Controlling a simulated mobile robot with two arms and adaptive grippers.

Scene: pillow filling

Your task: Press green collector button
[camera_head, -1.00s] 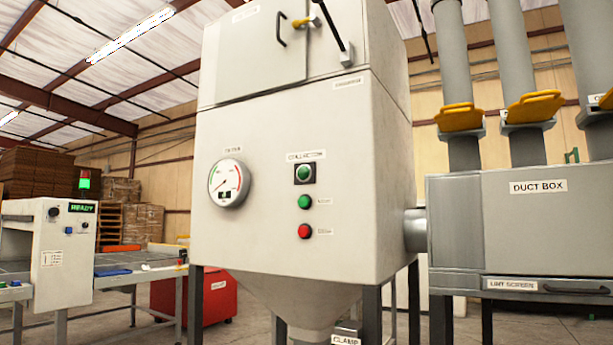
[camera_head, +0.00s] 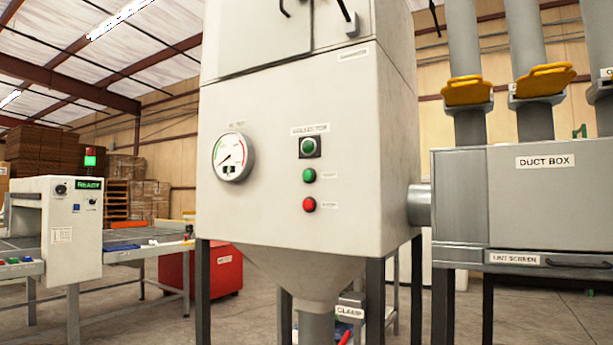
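The collector cabinet (camera_head: 270,200) is a pale box standing on dark legs in the middle of the head view. On its front, under a label that reads roughly "COLLECTOR", is a square dark-framed green control (camera_head: 310,147). Below it is a round green button (camera_head: 309,175) with a small label too blurred to read, and below that a round red button (camera_head: 309,205). A dial gauge (camera_head: 233,157) sits to their left. Neither of my grippers shows in this view, and nothing covers the buttons.
A grey duct box (camera_head: 470,215) with pipes and yellow handles stands at the right, joined to the cabinet by a short pipe. At the left is a machine with a "READY" display (camera_head: 89,184). A red bin (camera_head: 218,270) stands behind the cabinet. Floor shows in front.

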